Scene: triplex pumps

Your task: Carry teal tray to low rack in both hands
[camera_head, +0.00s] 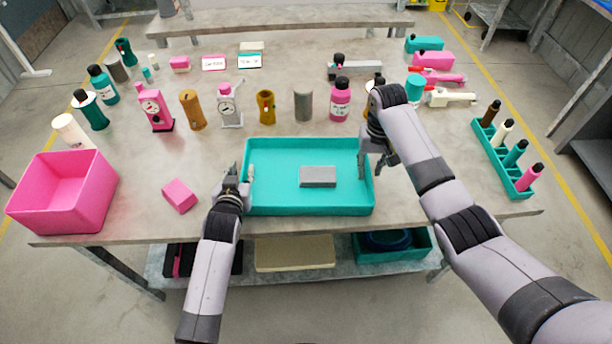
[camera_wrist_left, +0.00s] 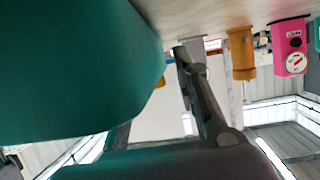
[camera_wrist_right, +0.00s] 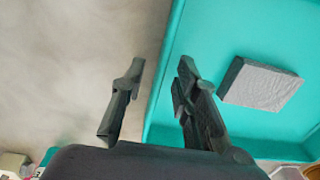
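The teal tray (camera_head: 300,211) lies flat near the table's front edge, with a grey block (camera_head: 318,177) inside it. My left gripper (camera_head: 241,174) is at the tray's left wall, one finger on each side of it, apparently open; in the left wrist view the teal wall (camera_wrist_left: 70,80) hides much of one finger. My right gripper (camera_head: 371,165) is at the right wall. In the right wrist view its fingers (camera_wrist_right: 160,85) are apart, one over the table and one over the tray's inside. I cannot tell which low structure is the low rack.
A pink bin (camera_head: 62,212) and a pink block (camera_head: 180,196) lie left of the tray. Bottles and gauges stand behind it. A teal bottle holder (camera_head: 497,163) is at the right. A shelf (camera_head: 345,258) under the table holds containers. A low grey bench (camera_head: 280,22) stands beyond the table.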

